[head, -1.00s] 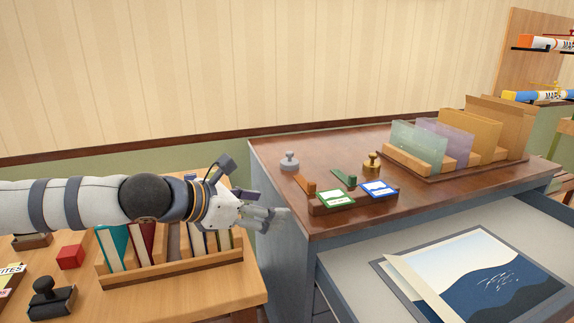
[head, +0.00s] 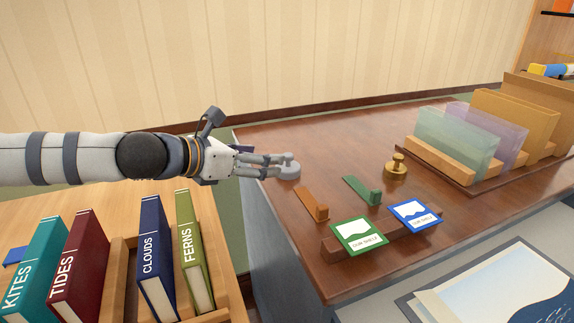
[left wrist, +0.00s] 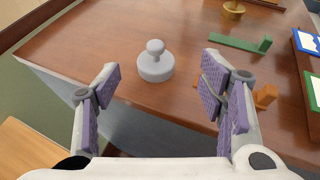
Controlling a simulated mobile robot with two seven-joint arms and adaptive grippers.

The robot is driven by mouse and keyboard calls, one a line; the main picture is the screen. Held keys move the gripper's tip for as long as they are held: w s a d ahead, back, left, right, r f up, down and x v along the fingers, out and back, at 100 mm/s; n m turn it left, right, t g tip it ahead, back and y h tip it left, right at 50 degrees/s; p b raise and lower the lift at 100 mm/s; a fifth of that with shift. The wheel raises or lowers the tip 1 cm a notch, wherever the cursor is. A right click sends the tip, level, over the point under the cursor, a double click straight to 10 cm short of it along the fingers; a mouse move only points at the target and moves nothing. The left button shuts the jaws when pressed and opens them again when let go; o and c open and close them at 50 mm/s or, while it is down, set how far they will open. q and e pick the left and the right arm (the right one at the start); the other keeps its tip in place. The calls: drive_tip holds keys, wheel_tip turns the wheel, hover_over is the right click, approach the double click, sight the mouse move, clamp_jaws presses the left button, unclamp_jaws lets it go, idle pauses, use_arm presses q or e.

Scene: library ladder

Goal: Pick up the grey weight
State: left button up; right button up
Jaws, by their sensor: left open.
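The grey weight (head: 289,170) is a round, flat disc with a knob on top. It stands upright on the brown cabinet top (head: 330,137) near its left edge. In the left wrist view the weight (left wrist: 156,62) lies ahead of the gap between the fingers, a little left of centre. My left gripper (head: 284,165) is open and empty, with its fingertips beside the weight in the head view, partly covering it. In the left wrist view the open fingers of the left gripper (left wrist: 160,84) stand wide on either side, apart from the weight. My right gripper is not in view.
A brass weight (head: 396,167), an orange piece (head: 312,204) and a green piece (head: 361,190) are to the right. A card holder (head: 392,232) stands in front. Books (head: 157,258) stand in a rack at lower left. An open drawer is at lower right.

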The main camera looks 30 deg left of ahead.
sight(288, 154)
use_arm(q)
drive_tip(key=b+x, duration=0.1)
drive_tip(key=x, duration=0.2)
drive_tip(key=b+x, duration=0.1)
drive_tip(key=x, duration=0.2)
drive_tip(key=b+x, duration=0.1)
drive_tip(key=x, duration=0.2)
drive_tip(key=shift+w+a+f, duration=0.1)
drive_tip(key=shift+a+f, duration=0.15)
drive_tip(key=shift+f, duration=0.15)
drive_tip(key=shift+w+d+b, duration=0.15)
drive_tip(key=shift+w+b, duration=0.15)
drive_tip(key=shift+w, duration=0.05)
drive_tip(key=shift+r, duration=0.35)
drive_tip(key=shift+c, duration=0.9)
drive_tip(key=shift+f, duration=0.1)
clamp_jaws()
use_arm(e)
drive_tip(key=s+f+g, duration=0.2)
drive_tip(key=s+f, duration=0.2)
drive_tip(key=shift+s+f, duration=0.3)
